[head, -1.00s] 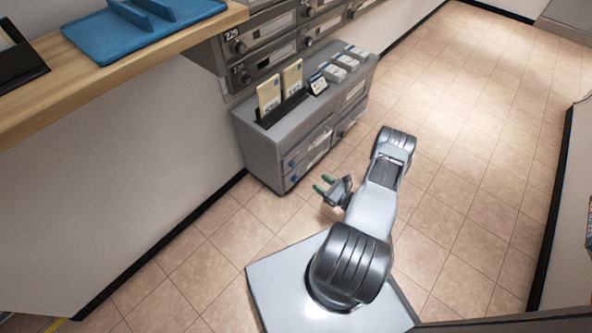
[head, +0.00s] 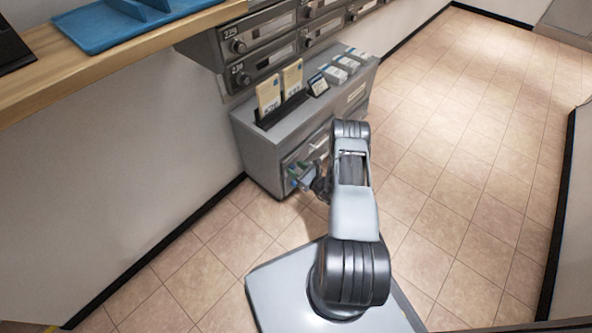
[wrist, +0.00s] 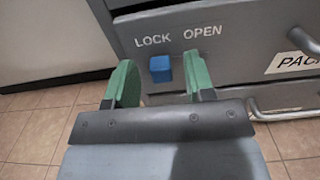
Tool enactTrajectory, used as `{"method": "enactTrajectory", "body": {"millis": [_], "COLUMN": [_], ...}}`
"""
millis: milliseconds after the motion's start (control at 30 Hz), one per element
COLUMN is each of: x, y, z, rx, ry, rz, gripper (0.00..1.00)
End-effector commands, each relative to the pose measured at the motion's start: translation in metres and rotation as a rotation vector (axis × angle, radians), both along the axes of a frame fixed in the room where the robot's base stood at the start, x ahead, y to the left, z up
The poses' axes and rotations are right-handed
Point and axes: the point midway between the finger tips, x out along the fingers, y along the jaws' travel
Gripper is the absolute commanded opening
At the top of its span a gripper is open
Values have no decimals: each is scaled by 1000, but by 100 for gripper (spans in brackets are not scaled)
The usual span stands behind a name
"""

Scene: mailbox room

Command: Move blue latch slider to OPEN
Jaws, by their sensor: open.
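The blue latch slider (wrist: 160,68) shows in the wrist view as a small blue block on the grey drawer front (wrist: 236,48), below the word LOCK and left of OPEN. My gripper (wrist: 158,75) is open, with its two green fingers on either side of the slider in that view. The right finger lies below the word OPEN. I cannot tell whether either finger touches the slider. In the head view my gripper (head: 293,176) is at the front of the grey cabinet (head: 262,160), and the slider cannot be made out behind it.
A drawer handle (wrist: 303,40) and a label lie to the right in the wrist view. Envelopes (head: 268,93) and small boxes stand on the cabinet top. Mailboxes (head: 262,66) and a wooden counter (head: 120,52) are on the wall. The tiled floor to the right is clear.

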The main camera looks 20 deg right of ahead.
Motion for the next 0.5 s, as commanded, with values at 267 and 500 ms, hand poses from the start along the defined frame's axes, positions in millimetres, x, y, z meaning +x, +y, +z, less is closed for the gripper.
{"method": "enactTrajectory", "body": {"millis": [267, 500], "x": [2, 1], "y": [1, 1], "z": [0, 0], "rx": [0, 0], "ry": [0, 0], "rz": [0, 0], "gripper": [49, 30]}}
